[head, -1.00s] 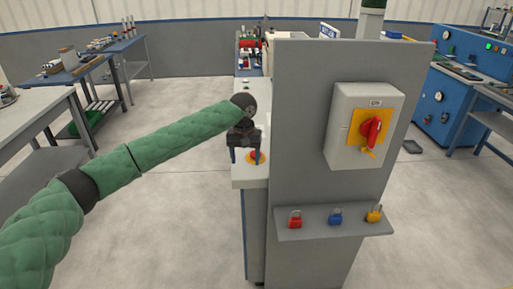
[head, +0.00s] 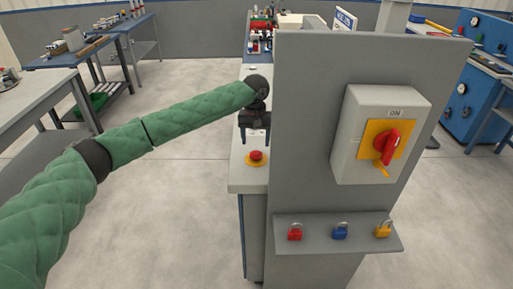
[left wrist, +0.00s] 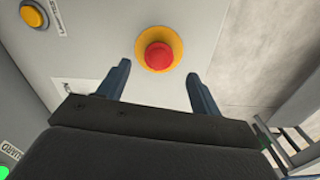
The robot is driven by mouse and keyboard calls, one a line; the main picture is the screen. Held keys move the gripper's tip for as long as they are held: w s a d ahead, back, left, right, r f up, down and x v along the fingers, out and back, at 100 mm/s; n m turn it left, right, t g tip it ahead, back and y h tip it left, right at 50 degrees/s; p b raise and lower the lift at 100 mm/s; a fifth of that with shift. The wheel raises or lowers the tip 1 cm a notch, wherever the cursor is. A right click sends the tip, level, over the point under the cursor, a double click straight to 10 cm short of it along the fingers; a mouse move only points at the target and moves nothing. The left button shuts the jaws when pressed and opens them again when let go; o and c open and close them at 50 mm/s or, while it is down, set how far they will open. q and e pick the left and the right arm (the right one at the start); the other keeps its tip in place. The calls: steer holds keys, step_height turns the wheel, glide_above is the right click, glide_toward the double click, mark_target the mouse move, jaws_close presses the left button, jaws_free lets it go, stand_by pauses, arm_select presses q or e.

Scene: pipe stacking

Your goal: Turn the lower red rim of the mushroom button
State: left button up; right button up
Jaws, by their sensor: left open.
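The red mushroom button (head: 257,155) stands on a yellow round plate (head: 257,163) on the grey cabinet top. In the left wrist view the red button (left wrist: 158,56) shows from above, upright and unobstructed inside its yellow disc. My left gripper (head: 256,143) is open and empty, fingers pointing down, just behind the button in the head view. In the left wrist view the open fingertips (left wrist: 158,74) lie on either side of the button's line, apart from it. The lower rim cannot be told from the cap. My right gripper is not in view.
A tall grey panel (head: 310,120) rises right beside the button. It carries a switch box with a red handle (head: 387,147) and a shelf with red, blue and yellow padlocks (head: 340,231). A yellow push button (left wrist: 34,14) also sits on the cabinet top.

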mark_target(256, 152)
arm_select(q)
steer(key=f, duration=0.2)
steer(key=f+p, duration=0.1)
steer(key=f, duration=0.1)
steer(key=shift+w+d, duration=0.15)
steer(key=shift+w, duration=0.15)
steer(key=shift+s+f, duration=0.2)
steer(key=shift+f, duration=0.5)
steer(key=shift+w+f, duration=0.1)
steer(key=shift+f, duration=0.05)
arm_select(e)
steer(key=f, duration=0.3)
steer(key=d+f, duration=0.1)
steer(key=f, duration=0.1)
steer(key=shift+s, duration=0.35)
